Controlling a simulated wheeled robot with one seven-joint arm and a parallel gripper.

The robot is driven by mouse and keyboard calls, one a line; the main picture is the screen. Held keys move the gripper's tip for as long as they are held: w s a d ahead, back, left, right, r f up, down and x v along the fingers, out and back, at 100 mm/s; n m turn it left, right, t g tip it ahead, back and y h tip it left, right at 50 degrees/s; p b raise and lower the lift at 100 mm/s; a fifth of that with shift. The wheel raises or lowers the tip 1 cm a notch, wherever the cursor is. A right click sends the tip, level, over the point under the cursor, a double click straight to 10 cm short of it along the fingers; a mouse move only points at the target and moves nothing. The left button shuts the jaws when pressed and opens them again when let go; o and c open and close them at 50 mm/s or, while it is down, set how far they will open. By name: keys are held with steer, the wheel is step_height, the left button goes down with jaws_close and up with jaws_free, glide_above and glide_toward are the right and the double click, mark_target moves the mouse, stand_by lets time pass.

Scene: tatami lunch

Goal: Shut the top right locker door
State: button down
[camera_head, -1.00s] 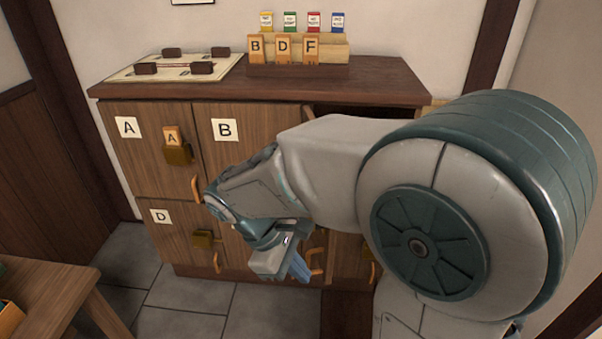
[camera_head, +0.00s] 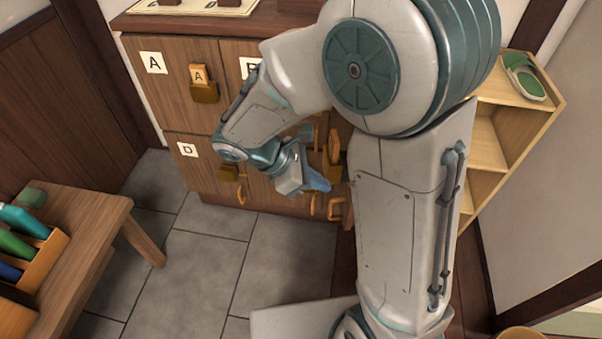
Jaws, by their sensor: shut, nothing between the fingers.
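The wooden locker cabinet (camera_head: 222,49) stands at the back, with doors A (camera_head: 168,100) and D (camera_head: 190,174) showing shut at its left. Door B (camera_head: 236,65) is partly covered by my arm. The top right locker is mostly hidden behind my arm, so I cannot tell how far its door is open. An orange handle (camera_head: 334,147) shows just right of my gripper, but I cannot tell which door it belongs to. My gripper (camera_head: 319,183) is shut and empty, in front of the cabinet's lower middle; contact with a door cannot be told.
A wooden bench (camera_head: 90,232) at the left holds a box of coloured items. A pale shelf (camera_head: 512,130) with a green slipper (camera_head: 524,80) stands right of the cabinet. The grey tiled floor (camera_head: 200,265) between bench and cabinet is clear.

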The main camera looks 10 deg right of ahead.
steer(key=d, duration=0.3)
steer(key=d+f, duration=0.1)
steer(key=d, duration=0.1)
steer(key=shift+s, duration=0.15)
